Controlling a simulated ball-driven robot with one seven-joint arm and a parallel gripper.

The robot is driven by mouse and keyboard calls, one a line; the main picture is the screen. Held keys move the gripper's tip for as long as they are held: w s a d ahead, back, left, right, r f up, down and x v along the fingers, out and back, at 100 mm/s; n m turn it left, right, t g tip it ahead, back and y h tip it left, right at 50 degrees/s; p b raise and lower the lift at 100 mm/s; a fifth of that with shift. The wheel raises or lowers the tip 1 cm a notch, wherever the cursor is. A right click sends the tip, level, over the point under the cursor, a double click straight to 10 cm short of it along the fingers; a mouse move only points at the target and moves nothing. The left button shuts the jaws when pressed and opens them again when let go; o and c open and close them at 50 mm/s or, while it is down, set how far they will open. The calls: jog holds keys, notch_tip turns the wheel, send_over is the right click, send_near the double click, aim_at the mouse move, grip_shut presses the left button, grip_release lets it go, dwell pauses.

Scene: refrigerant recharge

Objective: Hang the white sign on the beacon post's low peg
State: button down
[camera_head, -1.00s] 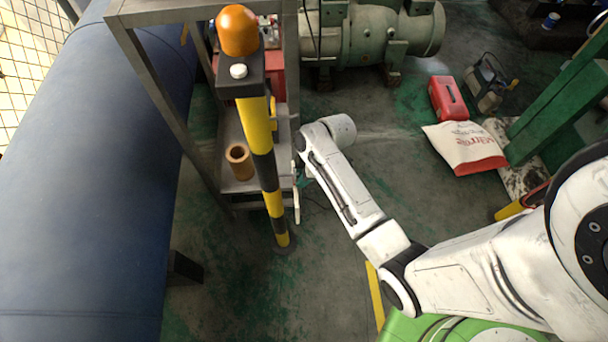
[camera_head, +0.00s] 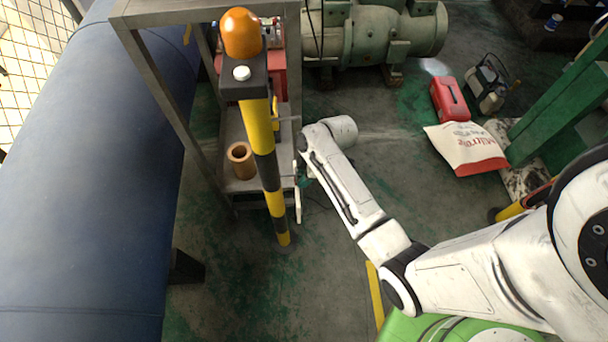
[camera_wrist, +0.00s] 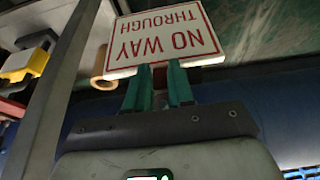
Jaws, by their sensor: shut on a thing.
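The beacon post (camera_head: 258,125) is striped yellow and black, with an orange lamp (camera_head: 241,34) on a black box. It stands in front of the metal rack in the head view. I cannot make out its low peg in either view. The white sign (camera_wrist: 165,38) reads "NO WAY THROUGH" in red and shows upside down in the wrist view. My gripper (camera_wrist: 159,82) has green fingers shut on the sign's near edge. In the head view the sign (camera_head: 298,206) is a thin pale strip, nearly edge-on, just right of the post. My arm hides most of my gripper there.
The metal rack (camera_head: 170,100) stands behind the post, with a brown hollow cylinder (camera_head: 240,160) on its shelf. A large blue pipe (camera_head: 90,180) fills the left. A white sack (camera_head: 467,148) and red case (camera_head: 450,99) lie at right. Floor is clear below the post.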

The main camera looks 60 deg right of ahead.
jog(key=shift+w+a+f, duration=0.45)
jog(key=shift+w, duration=0.1)
dwell(1.0)
dwell(0.9)
jog(key=c, duration=0.9)
grip_release()
jog(key=shift+r, duration=0.1)
jog(key=p+v, duration=0.1)
jog(key=v, duration=0.9)
jog(key=shift+r+p, duration=0.3)
jog(key=shift+p, duration=0.05)
jog(key=shift+s+d, duration=0.1)
jog(key=shift+d, duration=0.05)
jog(key=s+a+r+m+g+h, duration=0.2)
jog(key=s+a+r+m, duration=0.1)
jog(key=s+a+m, duration=0.5)
jog(key=s+a, duration=0.3)
jog(key=s, duration=0.2)
jog(key=shift+s+a+h, duration=0.25)
jog(key=shift+a+h, duration=0.15)
